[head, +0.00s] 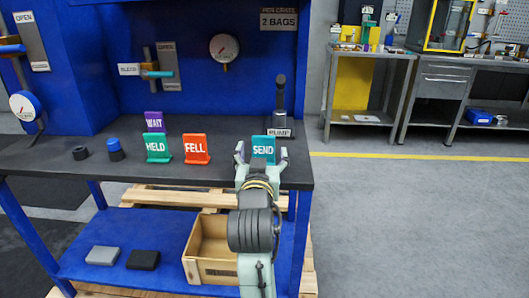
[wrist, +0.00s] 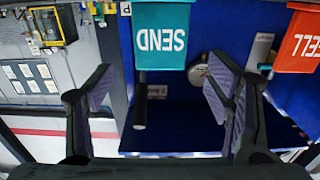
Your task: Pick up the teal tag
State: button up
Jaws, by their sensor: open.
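The teal tag marked SEND (head: 263,148) stands upright near the right front edge of the dark bench top. In the wrist view, which is upside down, the teal tag (wrist: 160,38) is centred ahead of my gripper. My gripper (head: 262,158) is open and empty, reaching in from the front with one finger to each side of the tag in the picture. In the wrist view the fingers of my gripper (wrist: 160,88) are wide apart, and the tag lies at or just beyond their tips. The tag's lower part is hidden behind my gripper in the head view.
An orange FELL tag (head: 196,148), a green HELD tag (head: 158,147) and a purple WAIT tag (head: 154,121) stand to the left. A black lever (head: 280,100) stands behind the teal tag. A wooden crate (head: 213,252) is on the lower shelf.

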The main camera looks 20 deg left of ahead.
aim_at(263, 140)
jog(key=shift+r+p+x, duration=0.15)
jog(key=shift+p+x, duration=0.25)
jog(key=shift+x, duration=1.15)
jog(key=shift+r+p+x, duration=0.1)
jog(key=shift+p+x, duration=0.25)
jog(key=shift+x, duration=1.2)
jog(key=shift+c, duration=0.3)
jog(key=c, duration=1.2)
